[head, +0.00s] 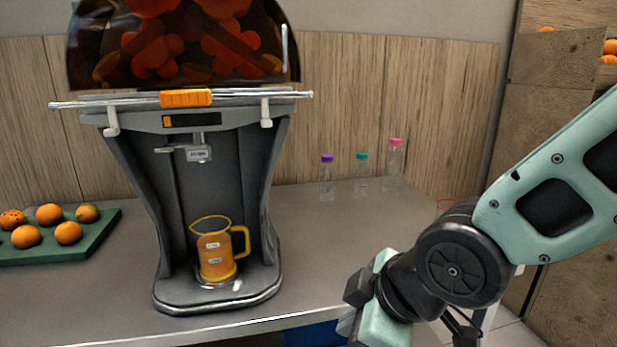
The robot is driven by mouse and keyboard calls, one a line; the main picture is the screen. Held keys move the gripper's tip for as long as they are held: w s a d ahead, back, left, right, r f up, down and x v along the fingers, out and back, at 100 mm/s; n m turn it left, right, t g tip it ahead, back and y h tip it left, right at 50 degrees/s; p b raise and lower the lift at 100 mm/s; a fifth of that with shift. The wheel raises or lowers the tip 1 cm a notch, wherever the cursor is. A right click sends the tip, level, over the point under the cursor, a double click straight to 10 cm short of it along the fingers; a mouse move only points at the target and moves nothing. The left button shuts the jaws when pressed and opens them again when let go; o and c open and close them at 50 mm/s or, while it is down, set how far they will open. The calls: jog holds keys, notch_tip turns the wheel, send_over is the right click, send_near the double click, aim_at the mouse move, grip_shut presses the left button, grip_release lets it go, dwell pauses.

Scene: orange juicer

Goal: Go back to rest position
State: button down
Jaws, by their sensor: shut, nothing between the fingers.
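My arm comes in from the right side of the head view, and its wrist hangs near the front right edge of the counter. My gripper (347,322) is at the lower middle right, partly hidden by my wrist, with no object seen in it. It is apart from the juicer (140,175), which stands on the counter to the left. An orange-filled jug (216,262) with a yellow rim and handle stands upright on the juicer's base, under the tap (197,152).
A green tray (75,243) with several oranges lies at the left. Three clear bottles with purple (326,174), teal (362,172) and pink (394,164) caps stand at the back right. Wooden crates (565,75) with oranges are at the far right. The counter between juicer and bottles is clear.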

jog(key=s+d+m+g+h, duration=0.45)
jog(key=s+d+m, duration=0.35)
jog(key=s, duration=0.4)
notch_tip(320, 180, up, 22)
jog(key=n+p, duration=0.1)
jog(key=p, duration=2.2)
jog(key=shift+d, duration=0.25)
jog(key=shift+w+y, duration=0.1)
jog(key=shift+y, duration=0.15)
